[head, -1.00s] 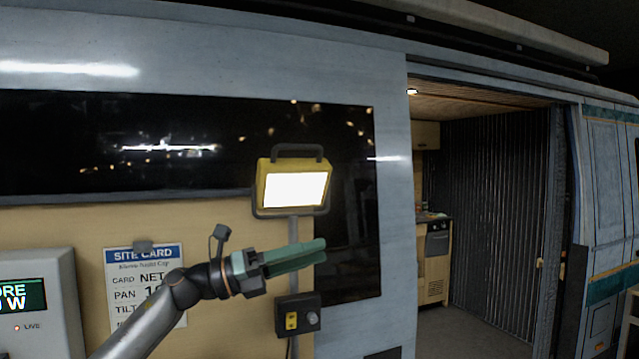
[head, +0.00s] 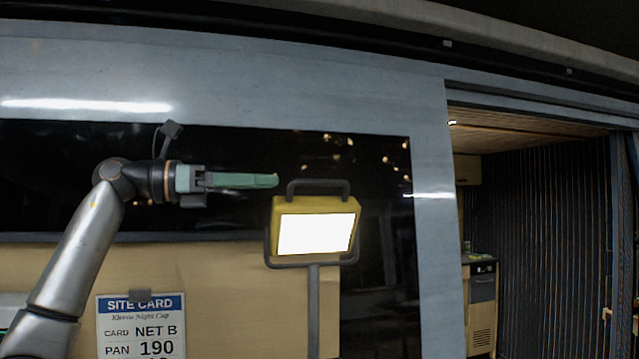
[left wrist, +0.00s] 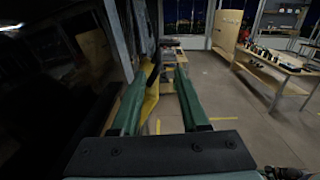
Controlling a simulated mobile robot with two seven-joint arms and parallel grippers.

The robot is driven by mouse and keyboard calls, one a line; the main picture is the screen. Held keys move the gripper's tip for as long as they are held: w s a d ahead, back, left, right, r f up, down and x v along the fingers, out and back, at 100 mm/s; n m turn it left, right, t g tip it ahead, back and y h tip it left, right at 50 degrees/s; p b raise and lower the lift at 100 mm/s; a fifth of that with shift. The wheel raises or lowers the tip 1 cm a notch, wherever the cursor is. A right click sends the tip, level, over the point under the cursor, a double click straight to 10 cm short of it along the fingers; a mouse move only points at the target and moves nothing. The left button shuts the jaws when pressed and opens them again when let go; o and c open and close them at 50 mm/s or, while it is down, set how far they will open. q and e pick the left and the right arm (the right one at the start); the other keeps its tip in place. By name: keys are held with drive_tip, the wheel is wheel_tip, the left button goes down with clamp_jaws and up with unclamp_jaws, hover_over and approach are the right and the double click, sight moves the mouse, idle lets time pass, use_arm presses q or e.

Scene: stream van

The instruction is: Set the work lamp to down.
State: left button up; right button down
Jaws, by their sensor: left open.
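The work lamp (head: 315,232) is a yellow floodlight with a lit white panel, a dark frame and a dark top handle (head: 318,187). It stands on a grey post, its panel facing my head camera. My left gripper (head: 274,181) is level at handle height, its green fingers pointing right, with the tips just left of the handle. In the left wrist view, the left gripper (left wrist: 161,78) is open, and the lamp's yellow edge (left wrist: 151,100) shows between and beyond its fingers. I cannot tell whether they touch. My right gripper is out of view.
The van's dark window (head: 375,290) is behind the lamp. A site card (head: 141,325) hangs on the tan panel at lower left. The open van doorway (head: 540,230) is at right. The left wrist view shows a wooden bench (left wrist: 275,68) and clear floor (left wrist: 225,105).

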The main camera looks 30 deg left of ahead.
sight(300, 184)
use_arm(q)
drive_tip(key=p+x, duration=0.1)
drive_tip(key=x, duration=0.9)
drive_tip(key=shift+f, duration=0.1)
drive_tip(key=shift+c, duration=0.2)
clamp_jaws()
idle(0.8)
